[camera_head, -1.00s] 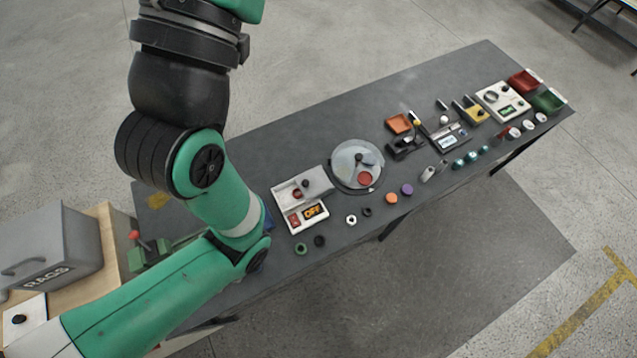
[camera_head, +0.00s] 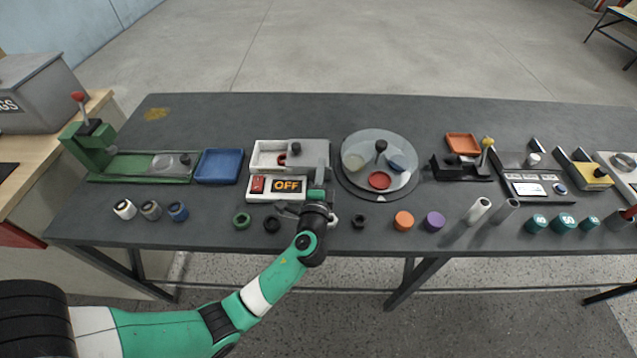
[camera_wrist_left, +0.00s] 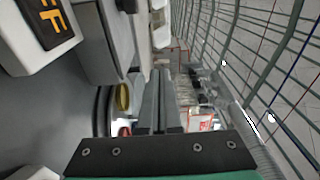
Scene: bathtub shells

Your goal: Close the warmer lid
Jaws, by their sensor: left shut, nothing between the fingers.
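The warmer (camera_head: 257,196) is a white box with a red switch and a display reading OFF. Its grey lid (camera_head: 318,150) with a black knob (camera_head: 295,147) sits over the right part. The left part of the compartment is uncovered, and a small dark red item (camera_head: 282,160) shows there. My left gripper (camera_head: 320,178) is shut and empty, low at the lid's right end; I cannot tell if it touches. In the left wrist view the shut fingers (camera_wrist_left: 160,100) point ahead, with the lid's grey side (camera_wrist_left: 100,45) to their left. My right gripper is not in view.
A round turntable (camera_head: 352,188) with a clear cover stands close to the right of the warmer. A blue tray (camera_head: 219,166) lies to the left. Several small rings and discs, such as the orange one (camera_head: 403,220), line the front edge. The table behind the warmer is clear.

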